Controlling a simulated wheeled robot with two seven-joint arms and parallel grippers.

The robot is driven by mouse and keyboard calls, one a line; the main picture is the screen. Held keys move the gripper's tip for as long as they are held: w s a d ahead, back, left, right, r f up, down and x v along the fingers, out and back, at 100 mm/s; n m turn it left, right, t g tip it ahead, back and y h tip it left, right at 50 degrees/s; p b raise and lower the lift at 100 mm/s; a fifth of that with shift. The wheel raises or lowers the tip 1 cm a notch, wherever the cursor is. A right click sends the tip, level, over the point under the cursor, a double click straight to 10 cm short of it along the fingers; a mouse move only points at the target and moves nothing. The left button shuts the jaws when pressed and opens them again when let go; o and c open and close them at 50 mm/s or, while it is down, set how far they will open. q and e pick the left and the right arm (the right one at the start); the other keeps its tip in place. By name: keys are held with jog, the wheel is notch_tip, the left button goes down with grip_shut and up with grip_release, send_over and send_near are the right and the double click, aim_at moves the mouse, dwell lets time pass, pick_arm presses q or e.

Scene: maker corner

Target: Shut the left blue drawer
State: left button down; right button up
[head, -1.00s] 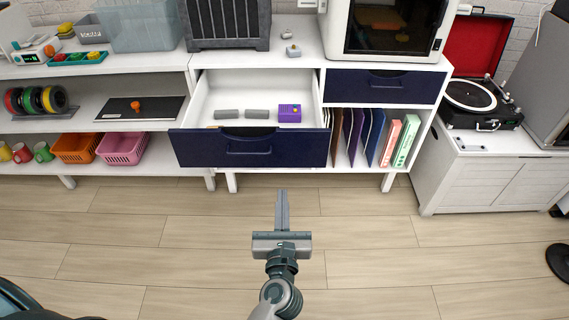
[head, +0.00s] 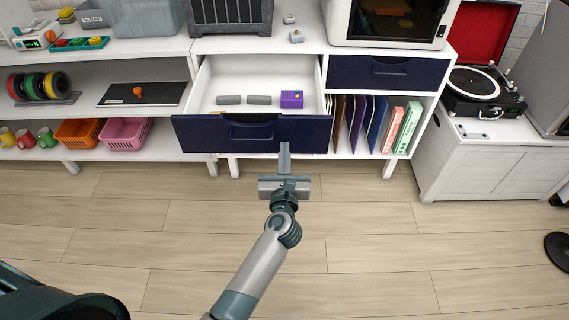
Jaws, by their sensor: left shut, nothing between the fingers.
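The left blue drawer (head: 201,134) is pulled out of the white cabinet, its dark blue front facing me with a handle at the middle. Inside lie two grey cylinders (head: 243,100) and a purple box (head: 291,99). My left gripper (head: 284,147) is shut and empty. Its fingertips overlap the lower edge of the drawer front, right of the handle; I cannot tell whether they touch it. My right gripper is not in view.
The right blue drawer (head: 416,75) is shut. Upright folders (head: 376,123) stand below it. A record player (head: 484,93) sits on a white chest at the right. Open shelves with baskets (head: 124,131) are at the left. The wooden floor in front is clear.

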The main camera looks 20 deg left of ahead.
pick_arm(q)
jog(key=shift+x, duration=1.05)
jog(key=shift+w, duration=0.15)
